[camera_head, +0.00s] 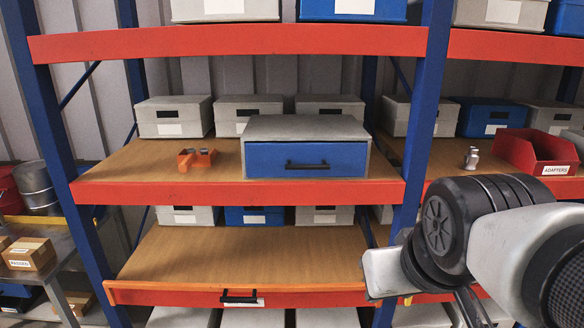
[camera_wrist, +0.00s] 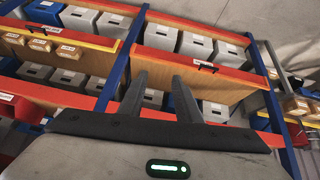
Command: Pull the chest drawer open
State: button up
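The chest (camera_head: 306,128) is a grey box on the middle shelf, with a blue drawer front (camera_head: 270,158). A black bar handle (camera_head: 307,165) is on that front. The drawer looks shut, its front flush with the grey frame. My arm comes in from the lower right of the head view, well apart from the chest. The fingertips cannot be made out clearly there. In the wrist view my gripper (camera_wrist: 160,88) has its two dark fingers spread with nothing between them. I cannot make out the chest in the wrist view.
An orange holder (camera_head: 195,160) with small metal parts stands left of the chest. A red bin (camera_head: 536,152) is to its right, beyond a blue upright (camera_head: 420,120). The lower board (camera_head: 240,255) is bare, with a black handle (camera_head: 240,297) on its front.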

jog(key=w+d+n+t+h+b, duration=0.1)
jog(key=w+d+n+t+b, duration=0.25)
jog(key=w, duration=0.75)
jog(key=n+t+y+b, duration=0.75)
jog(key=n+b, duration=0.25)
jog(key=n, duration=0.8)
send_near(309, 168)
jog(key=shift+g+y, duration=0.45)
jog(key=shift+g, duration=0.05)
jog(key=p+x, duration=0.1)
jog(key=x, duration=0.4)
jog(key=p+x, duration=0.1)
jog(key=x, duration=0.5)
jog(key=shift+w+d+r, duration=0.1)
jog(key=shift+d+r, duration=0.1)
jog(key=shift+d, duration=0.05)
jog(key=shift+c, duration=0.4)
grip_shut()
